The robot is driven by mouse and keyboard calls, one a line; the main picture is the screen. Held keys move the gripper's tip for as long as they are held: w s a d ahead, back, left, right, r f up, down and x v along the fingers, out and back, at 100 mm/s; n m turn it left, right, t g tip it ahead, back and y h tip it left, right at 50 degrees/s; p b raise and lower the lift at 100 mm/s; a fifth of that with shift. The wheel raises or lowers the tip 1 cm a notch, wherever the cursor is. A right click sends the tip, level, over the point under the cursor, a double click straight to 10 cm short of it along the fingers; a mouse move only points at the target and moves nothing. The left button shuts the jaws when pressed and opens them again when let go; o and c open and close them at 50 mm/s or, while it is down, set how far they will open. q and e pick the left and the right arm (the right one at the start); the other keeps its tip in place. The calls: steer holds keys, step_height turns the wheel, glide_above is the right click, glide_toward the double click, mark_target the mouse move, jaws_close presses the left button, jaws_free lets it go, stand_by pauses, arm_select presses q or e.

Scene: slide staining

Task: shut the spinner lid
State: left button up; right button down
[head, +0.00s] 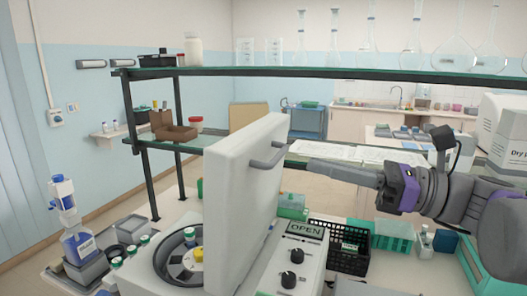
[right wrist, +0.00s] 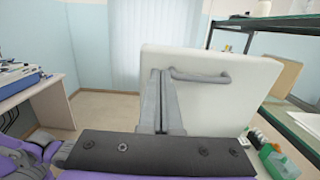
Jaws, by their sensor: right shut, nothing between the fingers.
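The spinner lid (head: 236,205) is a thick white panel standing upright, open, above the spinner. Its grey bar handle (head: 270,160) is on the right face; the lid (right wrist: 225,110) and handle (right wrist: 200,77) also show in the right wrist view. The spinner bowl (head: 163,268) is uncovered, with a rotor and a yellow piece inside. My right gripper (head: 289,161) is shut and empty, its tips close to the handle on the lid's right side. In the right wrist view its fingers (right wrist: 161,72) overlap the lid's face beside the handle's left end; contact cannot be told. My left gripper is out of view.
A control panel with an OPEN display (head: 305,230) and knobs sits right of the lid. A black basket (head: 335,258) and green rack (head: 394,236) stand farther right. A shelf (head: 330,73) crosses above. Bottles (head: 78,245) stand at left.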

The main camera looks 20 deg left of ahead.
mark_target(245, 149)
steer(key=a, duration=0.6)
steer(key=a+r+p, duration=0.1)
steer(key=a, duration=0.3)
steer(key=shift+w+a, duration=0.1)
steer(key=shift+w, duration=0.15)
steer(key=shift+s, duration=0.1)
